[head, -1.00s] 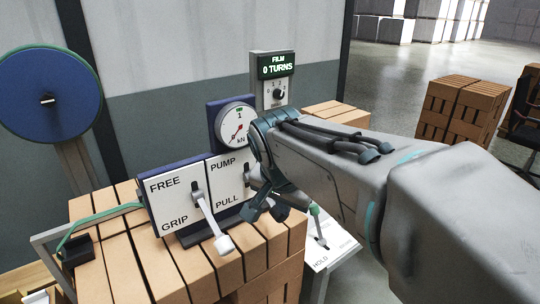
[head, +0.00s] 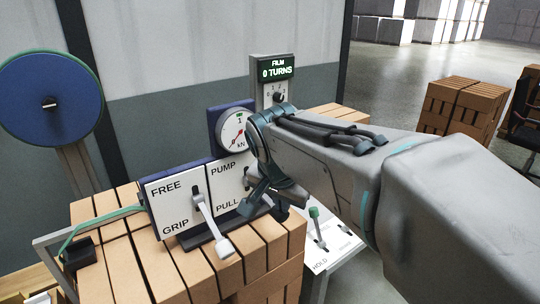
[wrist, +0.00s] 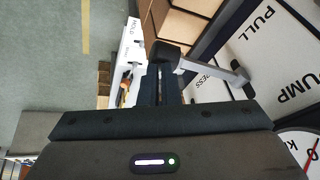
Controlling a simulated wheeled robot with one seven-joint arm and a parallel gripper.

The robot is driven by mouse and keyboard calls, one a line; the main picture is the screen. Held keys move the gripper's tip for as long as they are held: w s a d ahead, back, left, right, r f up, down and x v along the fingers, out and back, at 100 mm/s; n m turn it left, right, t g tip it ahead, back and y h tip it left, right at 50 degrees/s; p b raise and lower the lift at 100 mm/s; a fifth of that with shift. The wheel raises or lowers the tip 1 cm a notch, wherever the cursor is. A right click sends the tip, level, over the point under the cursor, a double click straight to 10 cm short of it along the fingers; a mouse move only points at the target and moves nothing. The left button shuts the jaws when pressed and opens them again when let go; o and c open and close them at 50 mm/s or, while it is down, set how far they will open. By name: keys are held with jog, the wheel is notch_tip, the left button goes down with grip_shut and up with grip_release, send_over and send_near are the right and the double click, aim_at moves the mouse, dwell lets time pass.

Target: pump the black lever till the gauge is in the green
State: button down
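The black lever (wrist: 220,74) sticks out from the PUMP/PULL panel (head: 222,182), which also shows in the wrist view (wrist: 272,62). Its black knob (wrist: 166,59) is at my fingertips. My gripper (wrist: 160,80) has its fingers close together, touching or almost touching the knob; I see no clear grip around it. In the head view my gripper (head: 264,205) covers most of this lever. The round gauge (head: 235,131) stands behind the panel. Its red needle points low and left, away from the green mark near 1 at the top.
A white-handled lever (head: 212,228) on the FREE/GRIP panel (head: 172,200) stands just left. A green-knobbed lever (head: 316,222) rises from the HOLD panel (head: 325,255) at right. A FILM display (head: 274,68) reads 0 TURNS. A blue reel (head: 50,98) stands left.

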jog(key=w+a+r+p, duration=0.2)
jog(key=w+r+p, duration=0.1)
jog(key=r+p, duration=0.3)
jog(key=shift+w+a+r, duration=0.2)
jog(key=shift+w+r, duration=0.15)
jog(key=shift+r, duration=0.85)
jog(key=shift+r, duration=0.1)
notch_tip(320, 180, up, 4)
jog(key=p, duration=0.4)
send_over(270, 204)
jog(key=w+a, duration=0.1)
jog(key=w, duration=0.1)
jog(key=shift+s+a+r, duration=0.1)
jog(key=shift+r, duration=0.05)
jog(key=shift+s, duration=0.1)
dwell(0.3)
jog(key=s+d+f+n, duration=0.3)
jog(key=s+d+f, duration=0.3)
jog(key=s, duration=0.3)
jog(key=s+d+f+n+g+y, duration=0.1)
jog(key=s+d+f+n, duration=0.2)
jog(key=s+d+f, duration=0.3)
jog(key=s+d, duration=0.2)
jog(key=s, duration=0.2)
jog(key=shift+d+f, duration=0.15)
jog(key=shift+d, duration=0.05)
jog(key=shift+w, duration=0.1)
dwell(1.1)
